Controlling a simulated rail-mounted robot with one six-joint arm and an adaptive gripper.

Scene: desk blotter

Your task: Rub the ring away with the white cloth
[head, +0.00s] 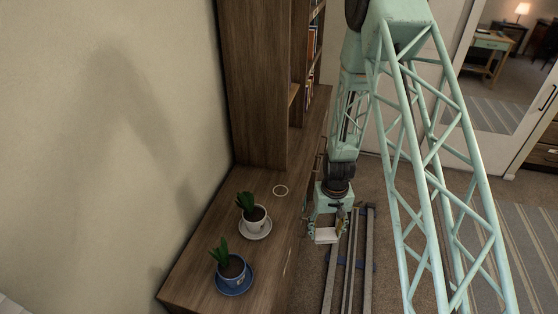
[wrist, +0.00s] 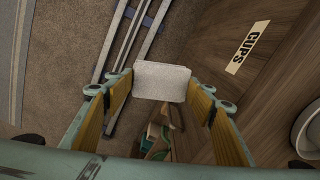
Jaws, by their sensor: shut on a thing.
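The pale ring (head: 281,190) lies on the brown wooden desk top, behind the potted plants. My gripper (head: 326,226) hangs to the right of the desk's edge, apart from the ring. It is shut on the white cloth (head: 326,237), which looks like a folded block below the fingers. In the wrist view the cloth (wrist: 162,81) sits between the two fingertips. The ring is not clear in the wrist view.
A plant in a white pot (head: 256,219) stands on a white saucer (head: 268,233) near the ring. A plant in a blue pot (head: 232,268) stands on a blue saucer (head: 249,279). A tall wooden shelf (head: 255,90) rises behind. A CUPS label (wrist: 243,48) marks wood.

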